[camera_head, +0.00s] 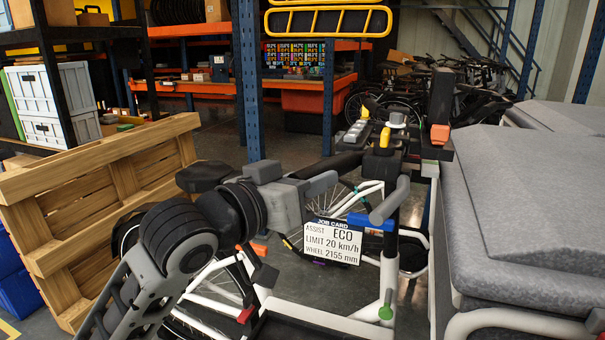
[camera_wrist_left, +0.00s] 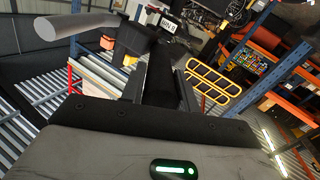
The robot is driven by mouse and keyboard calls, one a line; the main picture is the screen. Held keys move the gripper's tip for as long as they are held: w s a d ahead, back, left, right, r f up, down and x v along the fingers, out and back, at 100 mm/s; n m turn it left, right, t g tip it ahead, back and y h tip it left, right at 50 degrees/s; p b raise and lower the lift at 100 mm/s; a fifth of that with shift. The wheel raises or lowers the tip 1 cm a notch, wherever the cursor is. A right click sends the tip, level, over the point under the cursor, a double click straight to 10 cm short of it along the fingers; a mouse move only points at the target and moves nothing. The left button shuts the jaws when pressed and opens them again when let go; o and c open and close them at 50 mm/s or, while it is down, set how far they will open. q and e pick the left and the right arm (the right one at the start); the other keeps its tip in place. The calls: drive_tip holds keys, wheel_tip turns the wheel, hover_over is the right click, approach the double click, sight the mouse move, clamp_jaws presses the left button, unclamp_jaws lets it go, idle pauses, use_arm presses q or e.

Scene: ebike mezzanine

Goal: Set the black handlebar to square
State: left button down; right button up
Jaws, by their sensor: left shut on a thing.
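The black handlebar (camera_head: 345,164) sits on top of the bike's black stem (camera_head: 383,163), which carries a yellow piece. It looks slanted in the head view, its near end lower left; its exact angle to the wheel I cannot tell. A grey grip (camera_head: 390,201) points toward me, and a grey grip also shows in the left wrist view (camera_wrist_left: 65,26). My left gripper (camera_head: 325,182) is shut on the handlebar's near side; in the left wrist view its dark fingers (camera_wrist_left: 168,80) close around a black part. My right gripper is not seen.
A white job card (camera_head: 333,241) reading ECO, 20 km/h, 2155 mm hangs before the white frame. A wooden pallet (camera_head: 100,200) stands at left. A blue post (camera_head: 249,80) stands behind.

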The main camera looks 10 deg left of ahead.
use_arm(q)
drive_tip(key=c, duration=1.1)
unclamp_jaws()
drive_tip(key=shift+f, duration=0.15)
drive_tip(key=shift+o, duration=0.2)
drive_tip(key=p+v, duration=1.4)
drive_tip(key=v, duration=0.2)
drive_tip(key=shift+p, duration=0.3)
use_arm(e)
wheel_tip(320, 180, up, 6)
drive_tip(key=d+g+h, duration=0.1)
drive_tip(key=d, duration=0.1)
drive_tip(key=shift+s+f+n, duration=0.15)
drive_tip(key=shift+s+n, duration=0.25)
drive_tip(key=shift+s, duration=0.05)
